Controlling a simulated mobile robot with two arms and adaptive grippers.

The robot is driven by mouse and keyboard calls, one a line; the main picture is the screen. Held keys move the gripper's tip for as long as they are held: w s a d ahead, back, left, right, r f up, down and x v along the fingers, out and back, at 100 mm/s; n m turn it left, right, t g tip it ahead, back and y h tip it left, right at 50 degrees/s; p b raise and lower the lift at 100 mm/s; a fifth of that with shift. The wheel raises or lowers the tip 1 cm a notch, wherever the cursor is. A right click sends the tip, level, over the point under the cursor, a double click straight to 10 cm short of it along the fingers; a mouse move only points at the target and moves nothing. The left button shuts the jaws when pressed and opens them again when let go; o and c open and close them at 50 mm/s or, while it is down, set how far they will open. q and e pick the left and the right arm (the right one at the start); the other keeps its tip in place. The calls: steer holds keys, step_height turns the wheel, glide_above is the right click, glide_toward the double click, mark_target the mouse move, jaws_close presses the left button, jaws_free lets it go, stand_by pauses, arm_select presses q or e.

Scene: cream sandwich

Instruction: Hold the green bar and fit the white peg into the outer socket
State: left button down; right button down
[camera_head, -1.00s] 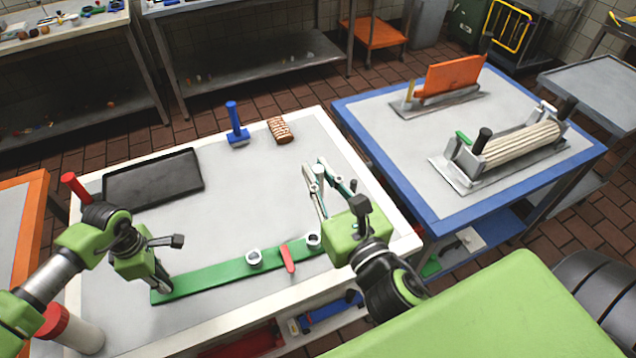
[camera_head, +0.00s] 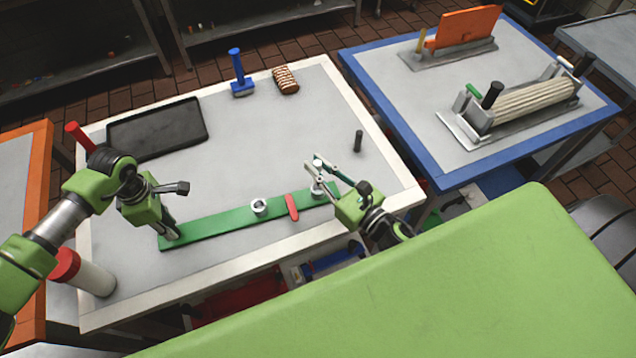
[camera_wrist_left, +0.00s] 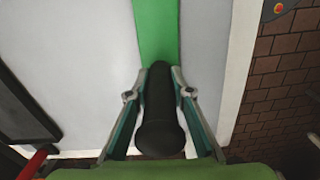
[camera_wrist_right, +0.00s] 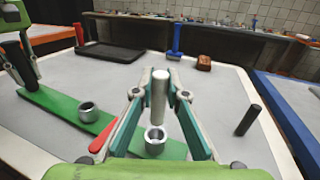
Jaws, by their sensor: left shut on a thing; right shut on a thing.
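The green bar (camera_head: 225,220) lies on the white-edged table, its left end under my left gripper (camera_head: 172,232). In the left wrist view, my left gripper (camera_wrist_left: 160,85) is shut around an upright black handle (camera_wrist_left: 160,115) at that end. My right gripper (camera_head: 312,172) is shut on the white peg (camera_wrist_right: 159,92), held upright. The peg's lower end is at the mouth of the outer socket (camera_wrist_right: 155,142), a grey ring at the bar's right end; I cannot tell whether it has entered. The inner socket (camera_head: 259,206) is an open ring, empty.
A red lever (camera_head: 292,207) sits on the bar between the sockets. A black peg (camera_head: 358,141) stands right of my right gripper. A dark tray (camera_head: 158,130), a blue-handled tool (camera_head: 239,75) and a brown striped roll (camera_head: 285,80) lie at the back. The table's middle is clear.

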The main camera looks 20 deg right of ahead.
steer(key=shift+f, duration=3)
steer(key=shift+f, duration=0.15)
steer(key=c, duration=2)
jaws_free()
steer(key=v, duration=1.2)
